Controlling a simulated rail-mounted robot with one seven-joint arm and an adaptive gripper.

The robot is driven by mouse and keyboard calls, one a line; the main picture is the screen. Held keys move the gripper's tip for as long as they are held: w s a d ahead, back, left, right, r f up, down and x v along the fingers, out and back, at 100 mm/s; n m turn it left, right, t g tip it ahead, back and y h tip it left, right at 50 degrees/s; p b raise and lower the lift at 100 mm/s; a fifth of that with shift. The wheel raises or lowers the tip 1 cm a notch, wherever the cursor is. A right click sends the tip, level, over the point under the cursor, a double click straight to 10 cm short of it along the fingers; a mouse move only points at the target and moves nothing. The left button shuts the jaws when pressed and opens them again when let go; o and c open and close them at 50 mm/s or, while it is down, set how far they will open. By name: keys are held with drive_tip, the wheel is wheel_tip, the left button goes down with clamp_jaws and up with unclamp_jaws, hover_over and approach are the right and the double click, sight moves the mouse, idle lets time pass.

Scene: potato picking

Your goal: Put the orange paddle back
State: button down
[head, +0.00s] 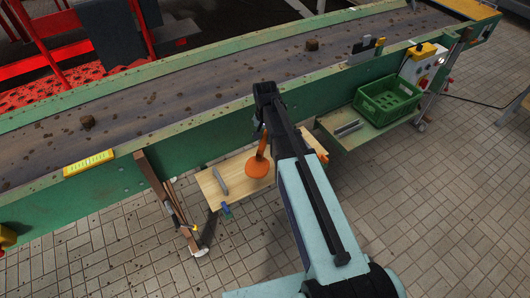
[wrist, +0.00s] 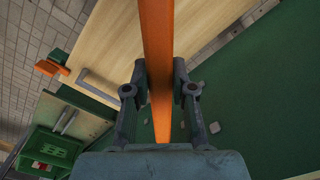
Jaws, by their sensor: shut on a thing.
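The orange paddle (head: 257,168) hangs from my gripper (head: 262,128) in the head view, its wide end low against the pale wooden shelf (head: 207,186). I cannot tell whether the wide end touches the shelf. In the wrist view, the orange shaft (wrist: 158,40) runs between the two fingers of my gripper (wrist: 160,72), which are shut on it. The shelf also shows in the wrist view (wrist: 110,45). My arm hides part of the shelf in the head view.
The green conveyor (head: 215,130) has dirt and a few brown lumps on its belt. A green crate (head: 388,98) stands on a side shelf at right. A grey handle (head: 222,180) lies on the wooden shelf.

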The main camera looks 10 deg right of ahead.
wheel_tip(320, 180, down, 10)
drive_tip(key=shift+f+p, duration=0.25)
drive_tip(key=shift+p, duration=0.9)
drive_tip(key=shift+f, duration=0.1)
drive_tip(key=c, duration=1)
unclamp_jaws()
drive_tip(key=shift+r, duration=0.2)
wheel_tip(320, 180, up, 12)
drive_tip(key=b, duration=0.3)
drive_tip(key=shift+f+b, duration=0.1)
drive_tip(key=shift+b, duration=0.2)
